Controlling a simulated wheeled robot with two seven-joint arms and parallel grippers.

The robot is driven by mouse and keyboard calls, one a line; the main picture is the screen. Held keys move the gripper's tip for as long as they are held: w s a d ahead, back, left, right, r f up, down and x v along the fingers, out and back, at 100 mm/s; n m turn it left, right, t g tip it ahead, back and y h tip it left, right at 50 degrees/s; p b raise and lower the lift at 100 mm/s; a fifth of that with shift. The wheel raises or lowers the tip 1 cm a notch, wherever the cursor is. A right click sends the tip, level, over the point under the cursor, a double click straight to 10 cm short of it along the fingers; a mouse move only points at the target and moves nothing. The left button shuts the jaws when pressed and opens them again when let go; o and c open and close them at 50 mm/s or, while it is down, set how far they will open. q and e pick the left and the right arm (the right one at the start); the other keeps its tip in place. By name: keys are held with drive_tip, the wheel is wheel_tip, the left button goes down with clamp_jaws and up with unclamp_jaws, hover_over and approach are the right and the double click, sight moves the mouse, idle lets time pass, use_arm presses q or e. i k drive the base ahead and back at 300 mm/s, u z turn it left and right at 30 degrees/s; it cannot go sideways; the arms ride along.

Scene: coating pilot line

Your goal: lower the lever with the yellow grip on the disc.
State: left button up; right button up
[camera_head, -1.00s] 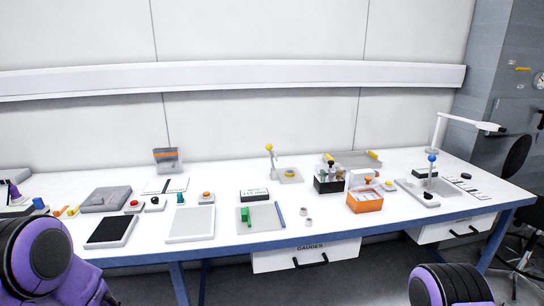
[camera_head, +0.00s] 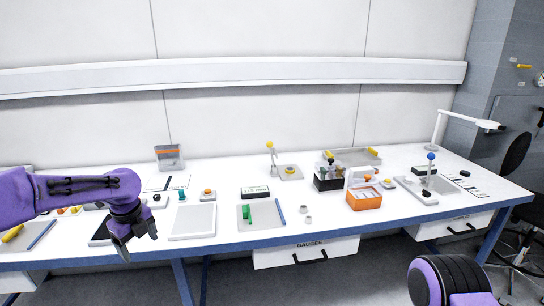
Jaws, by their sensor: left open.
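The lever with the yellow grip (camera_head: 270,146) stands upright near the back middle of the bench. Its pale arm rises beside a small grey plate (camera_head: 296,176) that carries a yellow disc (camera_head: 290,169). The yellow ball is at the top, well above the plate. My left gripper (camera_head: 138,246) is at the left, over the bench's front edge, fingers pointing down, open and empty. It is well left of the lever and nearer to me. Of my right arm only a purple and black link shows at the lower right; its gripper is out of view.
A blue-topped lever (camera_head: 431,157) stands at the right. An orange box (camera_head: 363,199) and a black bottle rack (camera_head: 327,180) stand right of the yellow lever. A black-and-white box (camera_head: 254,192) and a grey tray (camera_head: 240,217) lie in front of it. A grey pad (camera_head: 193,222) is nearer my left gripper.

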sight(270, 144)
drive_tip(key=i, duration=2)
drive_tip(key=k, duration=0.6)
